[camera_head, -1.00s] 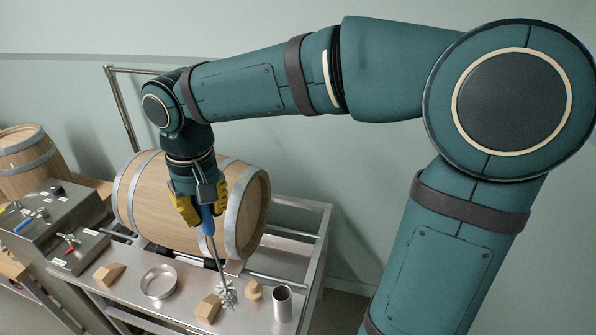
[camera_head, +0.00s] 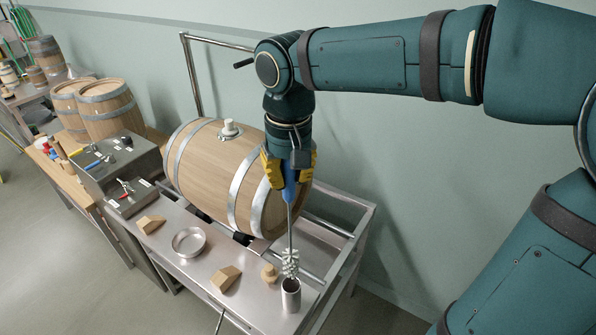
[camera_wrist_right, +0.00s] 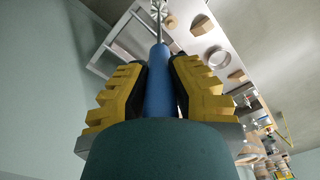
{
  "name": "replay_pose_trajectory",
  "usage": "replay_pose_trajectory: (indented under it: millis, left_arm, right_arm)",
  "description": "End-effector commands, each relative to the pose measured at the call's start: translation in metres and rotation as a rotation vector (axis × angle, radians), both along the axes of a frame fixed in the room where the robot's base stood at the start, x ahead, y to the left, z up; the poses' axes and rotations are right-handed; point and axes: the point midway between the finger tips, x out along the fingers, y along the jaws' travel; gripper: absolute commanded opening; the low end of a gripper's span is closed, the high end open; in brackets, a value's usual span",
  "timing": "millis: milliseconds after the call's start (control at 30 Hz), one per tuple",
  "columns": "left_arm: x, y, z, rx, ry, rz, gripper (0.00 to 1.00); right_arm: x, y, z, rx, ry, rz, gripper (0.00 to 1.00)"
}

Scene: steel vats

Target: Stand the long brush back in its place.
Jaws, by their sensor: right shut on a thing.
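The long brush has a blue handle (camera_head: 290,186), a thin metal shaft and a white bristle head (camera_head: 290,262). My right gripper (camera_head: 289,175) is shut on the blue handle, and the brush hangs nearly upright, bristles down. In the right wrist view the handle (camera_wrist_right: 159,85) sits between the yellow fingers. An open steel cup (camera_head: 291,299) stands on the steel bench (camera_head: 205,265). The bristle head appears just over the cup's mouth; I cannot tell whether its tip is inside. My left gripper is out of view.
A wooden knob (camera_head: 269,273), a wedge (camera_head: 226,278), a steel ring (camera_head: 189,242) and another wedge (camera_head: 151,224) lie left of the cup. A control box (camera_head: 115,160) stands farther left.

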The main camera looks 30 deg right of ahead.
Motion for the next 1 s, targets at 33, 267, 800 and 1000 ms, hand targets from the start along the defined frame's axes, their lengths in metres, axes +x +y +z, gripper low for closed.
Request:
replay_pose_trajectory:
  millis: [33, 267, 800, 1000]
  left_arm:
    - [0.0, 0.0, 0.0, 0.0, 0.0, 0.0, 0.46]
    - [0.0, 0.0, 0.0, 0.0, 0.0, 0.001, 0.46]
    - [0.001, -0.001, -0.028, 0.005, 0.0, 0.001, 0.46]
    - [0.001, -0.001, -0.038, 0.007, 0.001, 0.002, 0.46]
  right_arm:
    - [0.0, 0.0, 0.0, 0.0, 0.0, 0.0, 0.0]
    - [0.0, 0.0, 0.0, 0.0, 0.0, -0.001, 0.0]
    - [0.0, 0.0, -0.034, -0.003, 0.0, -0.014, 0.0]
    - [0.0, 0.0, -0.047, -0.002, 0.001, -0.014, 0.0]
